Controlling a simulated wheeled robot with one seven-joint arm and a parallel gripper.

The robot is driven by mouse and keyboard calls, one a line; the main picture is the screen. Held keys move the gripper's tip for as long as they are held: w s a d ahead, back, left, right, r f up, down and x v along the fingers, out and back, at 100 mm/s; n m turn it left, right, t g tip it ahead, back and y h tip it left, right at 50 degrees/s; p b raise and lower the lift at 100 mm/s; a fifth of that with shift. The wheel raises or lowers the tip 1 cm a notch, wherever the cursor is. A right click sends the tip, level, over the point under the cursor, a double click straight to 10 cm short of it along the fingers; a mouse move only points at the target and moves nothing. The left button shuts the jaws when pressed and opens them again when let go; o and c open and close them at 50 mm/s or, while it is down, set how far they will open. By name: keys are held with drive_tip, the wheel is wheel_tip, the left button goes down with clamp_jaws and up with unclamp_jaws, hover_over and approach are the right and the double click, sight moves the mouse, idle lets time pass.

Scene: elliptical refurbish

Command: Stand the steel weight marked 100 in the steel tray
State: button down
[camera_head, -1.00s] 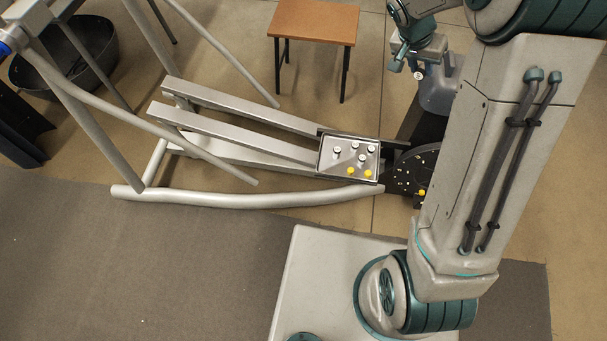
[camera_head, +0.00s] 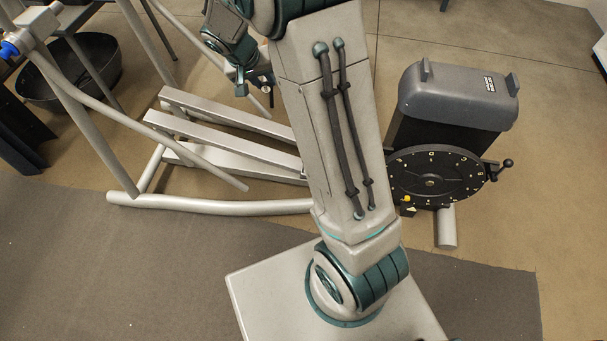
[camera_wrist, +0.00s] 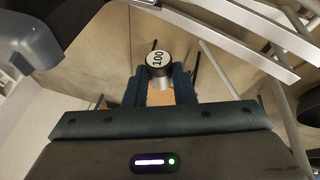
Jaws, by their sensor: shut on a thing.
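The steel weight marked 100 (camera_wrist: 158,62) is between the two fingers of my gripper (camera_wrist: 161,84) in the wrist view. Its round pale face with the black number points at the camera. The fingers are shut on it and it is held in the air. In the head view my gripper (camera_head: 254,88) hangs at upper centre-left, over the machine's silver rails; the weight is too small there to read. The steel tray is not visible in the head view, where my arm covers the middle of the machine. I cannot make out the tray in the wrist view.
Silver rails (camera_head: 225,137) and slanting tubes of the elliptical frame lie below and left of the gripper. A dark flywheel disc (camera_head: 436,176) and grey housing (camera_head: 458,95) stand right of my arm. A black tub (camera_head: 80,75) sits far left. The floor at far right is clear.

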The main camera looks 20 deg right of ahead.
drive_tip(key=s+d+f+n+t+h+b, duration=0.1)
drive_tip(key=s+d+f+n+h+b, duration=0.2)
drive_tip(key=s+d+f+n, duration=0.45)
drive_tip(key=s+d+f+n+h+b, duration=0.3)
drive_tip(key=s+d+f+n, duration=0.1)
drive_tip(key=f+n, duration=0.65)
drive_tip(key=s+d+f+n+t+h+b, duration=0.1)
drive_tip(key=s+d+f+n+h+b, duration=0.1)
drive_tip(key=s+d+f+n+b, duration=0.4)
drive_tip(key=w+a+f+b, duration=0.1)
drive_tip(key=w+a+f, duration=0.1)
drive_tip(key=w+f, duration=0.1)
drive_tip(key=w+a+f+n+b, duration=0.1)
drive_tip(key=w+a+f, duration=0.1)
drive_tip(key=w+f, duration=0.1)
drive_tip(key=w+a+f+n+b, duration=0.1)
drive_tip(key=w+a+f, duration=0.1)
drive_tip(key=w+f, duration=0.1)
drive_tip(key=shift+w+f+t+h, duration=0.3)
drive_tip(key=shift+w+f, duration=0.1)
drive_tip(key=shift+f, duration=0.2)
drive_tip(key=shift+f+b, duration=0.35)
drive_tip(key=shift+f, duration=1.65)
